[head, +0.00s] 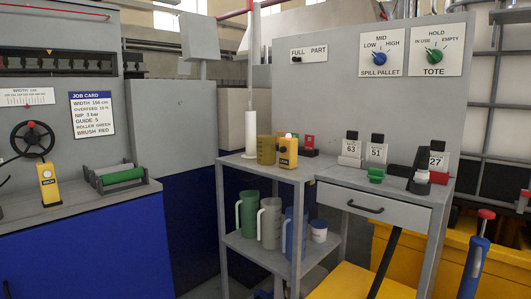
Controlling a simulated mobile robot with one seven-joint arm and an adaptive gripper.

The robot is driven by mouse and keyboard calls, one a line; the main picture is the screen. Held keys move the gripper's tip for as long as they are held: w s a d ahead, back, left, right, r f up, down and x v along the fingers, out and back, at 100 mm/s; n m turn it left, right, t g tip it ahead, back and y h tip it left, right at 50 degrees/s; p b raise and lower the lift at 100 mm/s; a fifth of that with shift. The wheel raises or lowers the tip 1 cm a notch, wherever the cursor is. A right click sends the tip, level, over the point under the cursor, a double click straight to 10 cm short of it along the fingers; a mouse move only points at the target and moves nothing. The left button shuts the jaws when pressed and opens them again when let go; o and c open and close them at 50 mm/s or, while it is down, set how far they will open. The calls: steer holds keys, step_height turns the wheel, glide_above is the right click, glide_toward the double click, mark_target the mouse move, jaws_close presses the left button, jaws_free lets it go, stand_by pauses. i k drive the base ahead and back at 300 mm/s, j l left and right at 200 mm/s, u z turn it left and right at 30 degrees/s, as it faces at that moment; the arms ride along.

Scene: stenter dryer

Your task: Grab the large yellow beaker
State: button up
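The yellow beaker (266,150) is a dull, mustard-yellow upright vessel. It stands on the top shelf of the grey stand in the middle of the head view. A bright yellow handheld device (288,152) stands close at its right and may overlap its edge in this view. A tall white cylinder (250,132) stands just to its left. No handle on the beaker can be made out. My gripper does not show in this view.
Green (248,213), grey (269,222) and blue (289,232) jugs and a small white cup (319,230) stand on the lower shelf. Numbered blocks (376,154) stand on the drawer table (340,179). A yellow tub (505,255) is at right.

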mark_target(267, 144)
steer(key=i+l, duration=0.2)
steer(key=i, duration=0.25)
steer(key=i+l, duration=0.15)
steer(key=i, duration=0.35)
steer(key=i+l+z, duration=0.1)
steer(key=i, duration=0.35)
steer(key=i+l, duration=0.2)
steer(key=i, duration=0.3)
